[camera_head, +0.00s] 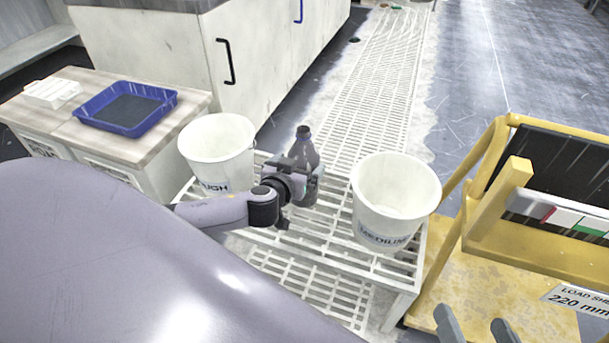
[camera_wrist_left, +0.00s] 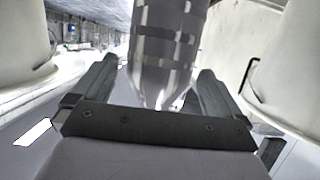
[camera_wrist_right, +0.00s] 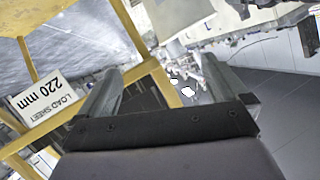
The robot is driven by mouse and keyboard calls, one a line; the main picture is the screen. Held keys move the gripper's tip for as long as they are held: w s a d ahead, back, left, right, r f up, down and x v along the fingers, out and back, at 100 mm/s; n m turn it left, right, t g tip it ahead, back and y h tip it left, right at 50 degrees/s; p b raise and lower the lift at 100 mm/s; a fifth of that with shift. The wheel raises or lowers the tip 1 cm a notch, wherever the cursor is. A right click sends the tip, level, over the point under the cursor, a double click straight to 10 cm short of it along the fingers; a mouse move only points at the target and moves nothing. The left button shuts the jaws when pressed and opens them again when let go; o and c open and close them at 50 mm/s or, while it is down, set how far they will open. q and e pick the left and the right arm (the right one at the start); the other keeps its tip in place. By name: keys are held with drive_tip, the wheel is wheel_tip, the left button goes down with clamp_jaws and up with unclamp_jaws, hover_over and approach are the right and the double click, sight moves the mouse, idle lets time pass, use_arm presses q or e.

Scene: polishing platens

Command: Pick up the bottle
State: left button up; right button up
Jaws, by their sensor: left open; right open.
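A dark grey bottle (camera_head: 304,148) with a narrow neck stands upright on a white slatted stand (camera_head: 345,262), between two white buckets. My left gripper (camera_head: 304,186) is open at the bottle's near side and hides its lower part in the head view. In the left wrist view the bottle (camera_wrist_left: 168,50) lies between the two open fingers (camera_wrist_left: 158,90), with a gap on each side. My right gripper (camera_head: 478,325) shows only its fingertips at the bottom edge of the head view. It is open and empty in the right wrist view (camera_wrist_right: 165,90).
One bucket (camera_head: 215,140) stands left of the bottle and another (camera_head: 393,195) stands right of it. A yellow cart (camera_head: 450,240) with a load sheet stands at right. A blue tray (camera_head: 150,120) lies on a wooden-topped cabinet at left.

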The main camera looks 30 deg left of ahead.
use_arm(q)
drive_tip(key=shift+b+x, duration=0.6)
drive_tip(key=shift+x, duration=1.35)
drive_tip(key=c, duration=0.8)
drive_tip(key=shift+c, duration=0.2)
